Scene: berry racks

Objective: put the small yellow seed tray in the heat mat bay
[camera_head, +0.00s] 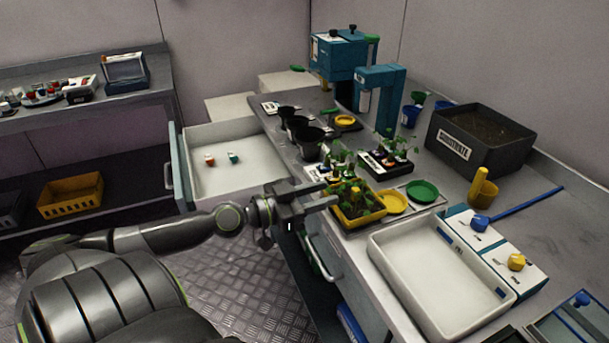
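The small yellow seed tray (362,221) holds several green seedlings and stands at the front edge of the bench, right of centre. My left gripper (331,193) reaches in from the left at the tray's left side. Its two fingers look apart, with their tips close to the tray and its leaves; whether they touch it I cannot tell. My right gripper is out of view. A dark labelled bay (386,164) with seedlings is just behind the tray. I cannot tell which bay is the heat mat bay.
A yellow saucer (393,202) and a green saucer (422,191) lie right of the tray. A large white basin (395,275) is in front. Black pots (308,152) and a teal machine (382,95) stand behind. An open drawer (240,190) juts out at left.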

